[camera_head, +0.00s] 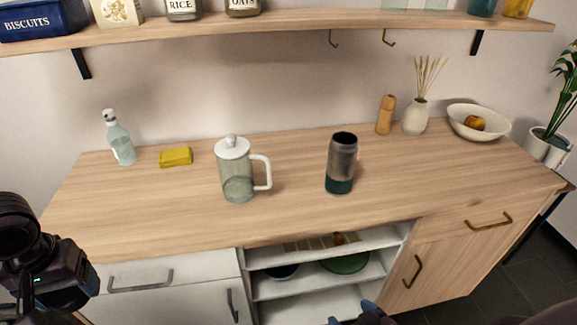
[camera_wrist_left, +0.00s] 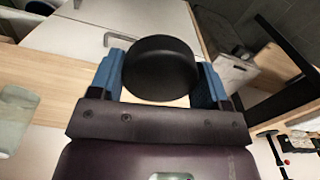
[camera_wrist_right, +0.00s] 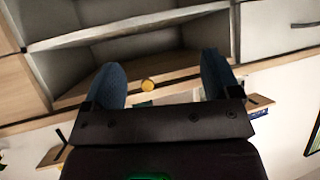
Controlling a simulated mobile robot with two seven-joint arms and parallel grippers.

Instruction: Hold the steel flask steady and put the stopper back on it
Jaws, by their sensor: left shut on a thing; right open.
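The steel flask (camera_head: 342,160) stands upright on the wooden counter right of centre. It has a grey body, a dark green base and a dark open top with no stopper on it. My left gripper (camera_wrist_left: 160,75) is shut on the black round stopper (camera_wrist_left: 160,66), as the left wrist view shows. In the head view my left arm is at the lower left, far from the flask, and the stopper cannot be made out there. My right gripper (camera_wrist_right: 160,75) is open and empty. Its blue fingertips (camera_head: 352,314) show at the bottom of the head view, below the counter's front edge.
A glass pitcher (camera_head: 238,172) with a white lid stands left of the flask, its handle facing it. A wooden mill (camera_head: 385,115), reed vase (camera_head: 415,117) and fruit bowl (camera_head: 478,123) stand behind right.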

